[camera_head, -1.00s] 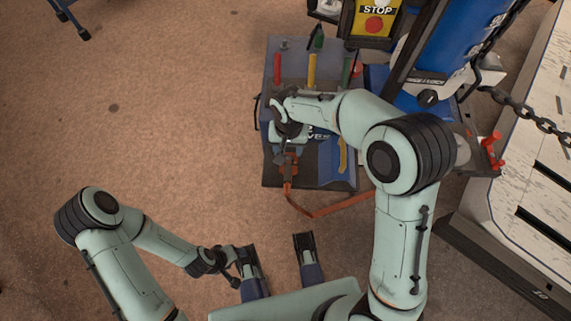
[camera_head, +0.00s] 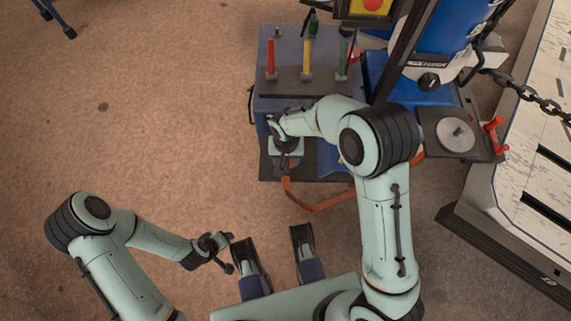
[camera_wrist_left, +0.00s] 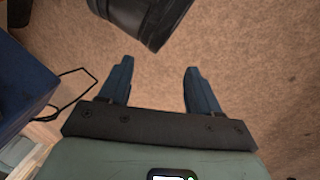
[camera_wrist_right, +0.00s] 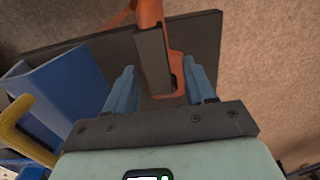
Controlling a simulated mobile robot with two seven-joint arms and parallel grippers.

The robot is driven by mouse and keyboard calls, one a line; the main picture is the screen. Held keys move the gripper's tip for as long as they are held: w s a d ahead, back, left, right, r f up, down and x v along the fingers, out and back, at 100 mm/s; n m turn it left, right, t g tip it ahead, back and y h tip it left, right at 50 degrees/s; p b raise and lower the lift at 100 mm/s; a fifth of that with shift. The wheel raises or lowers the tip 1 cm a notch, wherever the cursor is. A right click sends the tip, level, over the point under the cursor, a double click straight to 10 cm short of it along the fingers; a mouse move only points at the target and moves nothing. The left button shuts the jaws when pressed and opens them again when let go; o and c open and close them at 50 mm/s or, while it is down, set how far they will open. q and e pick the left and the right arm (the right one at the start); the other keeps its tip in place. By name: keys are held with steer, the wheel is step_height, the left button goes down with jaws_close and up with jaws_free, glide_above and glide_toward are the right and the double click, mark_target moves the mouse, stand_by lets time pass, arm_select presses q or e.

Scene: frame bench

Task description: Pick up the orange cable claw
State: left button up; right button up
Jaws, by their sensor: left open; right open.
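The orange cable claw (camera_wrist_right: 151,14) lies on the dark shelf of the blue cart in the right wrist view, with a grey block along its side. My right gripper (camera_wrist_right: 160,68) is open, with its fingers on either side of the claw; I cannot tell whether they touch it. In the head view my right gripper (camera_head: 287,160) hides most of the claw, and an orange strap (camera_head: 318,205) curves out beside it. My left gripper (camera_head: 222,252) is low and left in the head view; its left wrist view (camera_wrist_left: 158,66) shows it open and empty over the floor.
The blue cart (camera_head: 262,103) carries red, yellow and green upright tools at the back. A blue bin wall (camera_wrist_right: 65,90) and a yellow handle (camera_wrist_right: 25,125) are left of my right gripper. A chain and a white bench (camera_head: 525,135) stand right.

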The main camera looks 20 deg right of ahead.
steer(key=shift+f, duration=0.1)
jaws_close()
arm_select(q)
steer(key=s+d+r+g+h+p, duration=0.1)
steer(key=s+d+r+g+p, duration=0.1)
steer(key=s+r+p, duration=0.3)
steer(key=s+d+r, duration=0.1)
steer(key=s, duration=0.1)
steer(key=shift+s+d+m+g, duration=0.3)
steer(key=shift+s+d, duration=0.05)
arm_select(e)
step_height(320, 180, up, 20)
